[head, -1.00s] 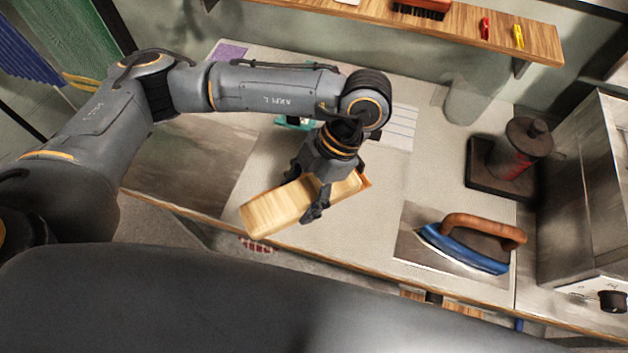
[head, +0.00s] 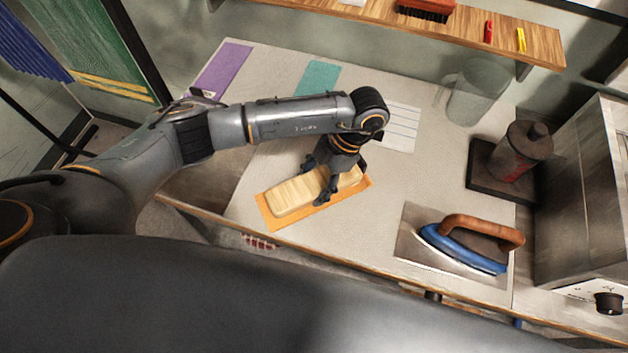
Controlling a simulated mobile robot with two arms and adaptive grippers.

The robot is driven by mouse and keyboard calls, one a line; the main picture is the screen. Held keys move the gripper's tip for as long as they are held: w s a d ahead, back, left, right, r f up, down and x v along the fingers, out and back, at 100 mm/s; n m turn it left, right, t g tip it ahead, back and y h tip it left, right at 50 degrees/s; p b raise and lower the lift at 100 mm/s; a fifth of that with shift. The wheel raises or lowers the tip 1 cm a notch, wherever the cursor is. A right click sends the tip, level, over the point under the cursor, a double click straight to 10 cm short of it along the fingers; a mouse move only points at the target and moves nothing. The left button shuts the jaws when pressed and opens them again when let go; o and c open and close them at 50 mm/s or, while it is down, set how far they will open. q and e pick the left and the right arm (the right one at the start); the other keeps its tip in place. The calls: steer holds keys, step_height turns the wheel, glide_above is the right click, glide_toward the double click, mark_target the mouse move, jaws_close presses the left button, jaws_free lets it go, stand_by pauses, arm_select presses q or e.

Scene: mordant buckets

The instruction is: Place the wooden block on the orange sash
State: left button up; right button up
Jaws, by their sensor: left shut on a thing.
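The wooden block (head: 297,196) is a pale, long piece of wood near the front edge of the worktop. The orange sash (head: 275,222) lies flat on the worktop directly under the block, its edges showing along the block's near side and ends. My left gripper (head: 327,184) is shut across the block toward its right end, fingers on either side. The block lies along the sash and looks to be on it or very close above it; contact is hard to tell. My right gripper is not in view.
A blue iron (head: 463,249) with a wooden handle rests on a metal plate at the right front. A dark stand with a cylinder (head: 517,151), a clear jug (head: 478,92), a teal cloth (head: 316,77) and a purple cloth (head: 222,69) lie farther back. A wooden shelf (head: 470,27) hangs behind.

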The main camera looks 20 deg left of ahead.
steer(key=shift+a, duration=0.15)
arm_select(q)
steer(key=shift+f, duration=0.15)
steer(key=o, duration=1.5)
steer(key=shift+o, duration=0.2)
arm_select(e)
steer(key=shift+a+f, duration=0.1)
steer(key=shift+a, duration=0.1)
arm_select(q)
steer(key=shift+r, duration=0.3)
steer(key=b+v, duration=0.2)
steer(key=v, duration=0.9)
steer(key=shift+w+d+r+b, duration=0.1)
steer(key=shift+d+r+b, duration=0.05)
steer(key=shift+r+b, duration=0.2)
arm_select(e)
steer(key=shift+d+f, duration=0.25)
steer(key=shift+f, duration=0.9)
